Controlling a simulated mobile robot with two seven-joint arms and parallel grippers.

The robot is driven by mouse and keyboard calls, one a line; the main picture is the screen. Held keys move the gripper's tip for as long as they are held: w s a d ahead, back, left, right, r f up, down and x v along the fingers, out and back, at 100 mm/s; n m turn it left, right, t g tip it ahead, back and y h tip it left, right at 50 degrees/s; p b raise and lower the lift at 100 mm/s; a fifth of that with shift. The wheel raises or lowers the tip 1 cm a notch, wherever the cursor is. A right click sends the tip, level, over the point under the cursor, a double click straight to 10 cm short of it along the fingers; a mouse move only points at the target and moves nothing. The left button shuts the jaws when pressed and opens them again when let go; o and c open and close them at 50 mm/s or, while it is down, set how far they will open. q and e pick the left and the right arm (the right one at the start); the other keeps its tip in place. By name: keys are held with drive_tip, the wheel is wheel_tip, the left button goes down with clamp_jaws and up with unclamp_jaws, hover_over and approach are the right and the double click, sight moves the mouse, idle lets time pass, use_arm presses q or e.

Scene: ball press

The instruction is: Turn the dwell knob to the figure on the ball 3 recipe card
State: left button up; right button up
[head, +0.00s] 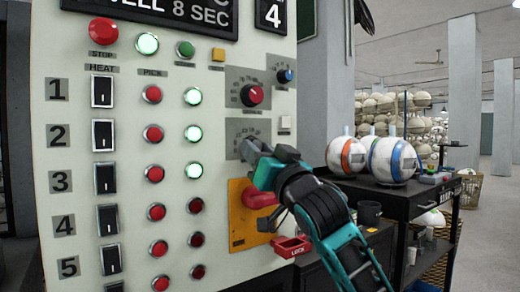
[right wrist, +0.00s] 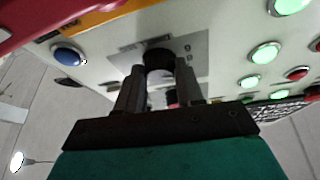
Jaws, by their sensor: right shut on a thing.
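The panel's display (head: 195,10) is cut off at the top and shows "ELL 8 SEC". My right gripper (head: 262,160) is at the lower dial plate (head: 240,127), just below a dial with a red knob (head: 252,95). In the right wrist view its two fingers (right wrist: 160,80) are shut on a dark round knob (right wrist: 159,59) on a grey dial plate (right wrist: 193,47). The gripper hides most of this knob and its scale in the head view, and I cannot read its label or setting. No readable ball 3 recipe card shows. My left gripper is not in view.
A red handle (head: 260,193) on a yellow plate (head: 238,222) sits just below my right gripper. A blue knob (head: 285,75) is up to the right. Rows of switches and lamps fill the left of the panel. Striped balls (head: 391,160) stand on a black cart (head: 421,190).

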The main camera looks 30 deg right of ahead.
drive_tip(key=m+p, duration=0.1)
drive_tip(key=m+h, duration=0.1)
drive_tip(key=m, duration=0.1)
drive_tip(key=m+h+p, duration=0.1)
drive_tip(key=shift+a+r+p, duration=0.2)
drive_tip(key=shift+r+p, duration=0.05)
drive_tip(key=shift+p, duration=0.1)
drive_tip(key=shift+m+g+h+p, duration=0.3)
drive_tip(key=shift+m+g+p, duration=0.15)
drive_tip(key=shift+m, duration=0.45)
drive_tip(key=shift+f, duration=0.15)
drive_tip(key=o, duration=1)
drive_tip(key=shift+o, duration=0.2)
